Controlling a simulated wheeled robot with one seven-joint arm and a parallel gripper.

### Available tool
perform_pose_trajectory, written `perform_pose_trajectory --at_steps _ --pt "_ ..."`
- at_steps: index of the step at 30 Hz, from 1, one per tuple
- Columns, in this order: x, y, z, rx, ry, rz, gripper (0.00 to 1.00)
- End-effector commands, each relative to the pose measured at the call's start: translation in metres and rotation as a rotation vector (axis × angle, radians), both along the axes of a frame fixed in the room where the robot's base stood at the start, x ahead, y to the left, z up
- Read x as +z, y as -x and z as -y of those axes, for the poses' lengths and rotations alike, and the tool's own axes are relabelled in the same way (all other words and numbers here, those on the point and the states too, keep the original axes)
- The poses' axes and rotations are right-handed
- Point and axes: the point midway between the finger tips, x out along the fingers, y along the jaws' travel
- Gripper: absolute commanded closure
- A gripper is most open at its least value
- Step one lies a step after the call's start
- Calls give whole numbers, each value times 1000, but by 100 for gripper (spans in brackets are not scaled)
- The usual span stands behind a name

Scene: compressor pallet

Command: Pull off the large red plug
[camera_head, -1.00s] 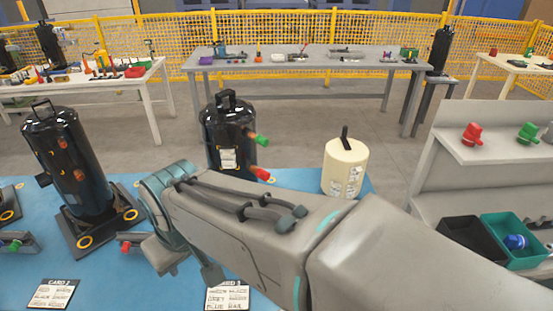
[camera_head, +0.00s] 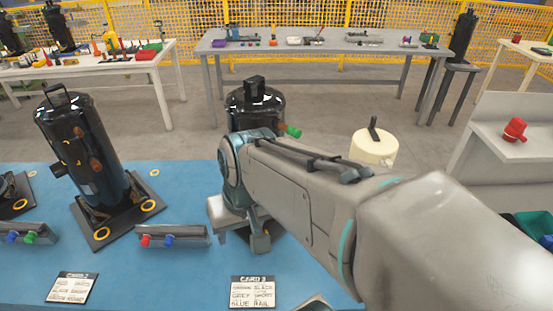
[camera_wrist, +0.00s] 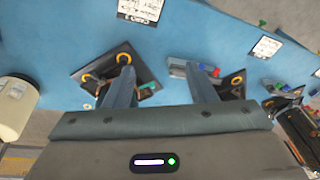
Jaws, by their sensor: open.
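The large red plug on the middle black compressor (camera_head: 262,104) is not visible now; my arm covers that part in the head view. The compressor's green plug (camera_head: 292,131) still shows at its right side. A black base plate with yellow rings (camera_wrist: 95,72) lies behind the left finger.
A tray with red and blue plugs (camera_head: 160,236) lies on the blue table (camera_head: 200,285). Another compressor (camera_head: 85,145) stands at left. A cream canister (camera_head: 374,148) is partly behind my arm. Another red plug (camera_head: 515,130) sits on a shelf at right.

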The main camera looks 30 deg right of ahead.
Motion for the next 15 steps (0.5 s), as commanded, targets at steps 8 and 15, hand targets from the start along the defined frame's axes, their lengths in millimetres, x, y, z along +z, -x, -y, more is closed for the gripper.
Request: perform_pose_trajectory --at_steps 8,15 --pt "-62 -15 8 -638 -517 -292 49" --pt "-82 -61 53 -1180 -1091 -422 49"
